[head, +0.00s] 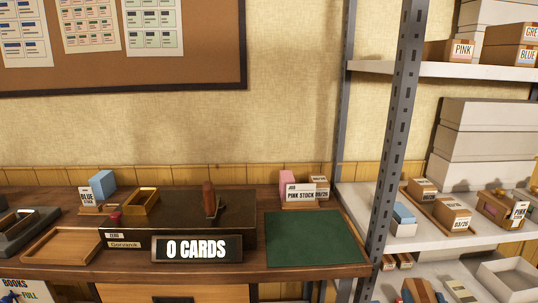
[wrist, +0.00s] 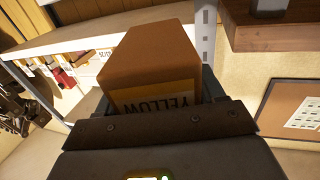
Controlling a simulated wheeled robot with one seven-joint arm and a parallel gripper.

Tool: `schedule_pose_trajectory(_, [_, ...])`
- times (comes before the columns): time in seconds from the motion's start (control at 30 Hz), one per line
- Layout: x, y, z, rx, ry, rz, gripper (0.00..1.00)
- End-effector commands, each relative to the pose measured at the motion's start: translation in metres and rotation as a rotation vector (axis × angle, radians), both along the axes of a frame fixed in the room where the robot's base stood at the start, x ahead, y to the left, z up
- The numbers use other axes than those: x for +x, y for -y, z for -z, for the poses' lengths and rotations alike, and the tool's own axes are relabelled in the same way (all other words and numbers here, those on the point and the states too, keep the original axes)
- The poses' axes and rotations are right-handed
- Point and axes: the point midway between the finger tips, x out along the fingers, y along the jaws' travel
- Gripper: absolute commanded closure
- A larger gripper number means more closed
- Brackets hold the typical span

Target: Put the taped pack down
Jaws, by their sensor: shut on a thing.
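In the wrist view, a brown cardboard pack (wrist: 155,55) bears a pale label reading YELLOW, upside down in the picture. My gripper (wrist: 158,88) is shut on this pack, with dark jaws at its left and right sides. The gripper body hides its lower part. I cannot make out tape on it. My gripper and the held pack do not show in the head view.
The desk holds a bare green mat (head: 315,238), an empty wooden tray (head: 62,246), a "0 CARDS" sign (head: 197,249) and pink stock (head: 287,180). A metal post (head: 397,130) stands before shelves (head: 445,71) carrying boxes and small packs.

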Motion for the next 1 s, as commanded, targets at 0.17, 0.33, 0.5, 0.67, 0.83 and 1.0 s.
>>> schedule_pose_trajectory(0.17, [-0.004,-0.006,0.005,0.000,0.001,-0.007,0.71])
schedule_pose_trajectory(0.33, [-0.021,-0.032,0.029,0.002,-0.003,-0.045,0.71])
schedule_pose_trajectory(0.5, [-0.044,-0.062,0.054,0.003,-0.003,-0.092,0.71])
schedule_pose_trajectory(0.67, [-0.073,-0.095,0.081,0.002,-0.005,-0.152,0.71])
schedule_pose_trajectory(0.83, [-0.101,-0.126,0.102,0.002,-0.002,-0.213,0.71])
schedule_pose_trajectory(1.0, [-0.113,-0.137,0.109,0.001,0.002,-0.239,0.71])
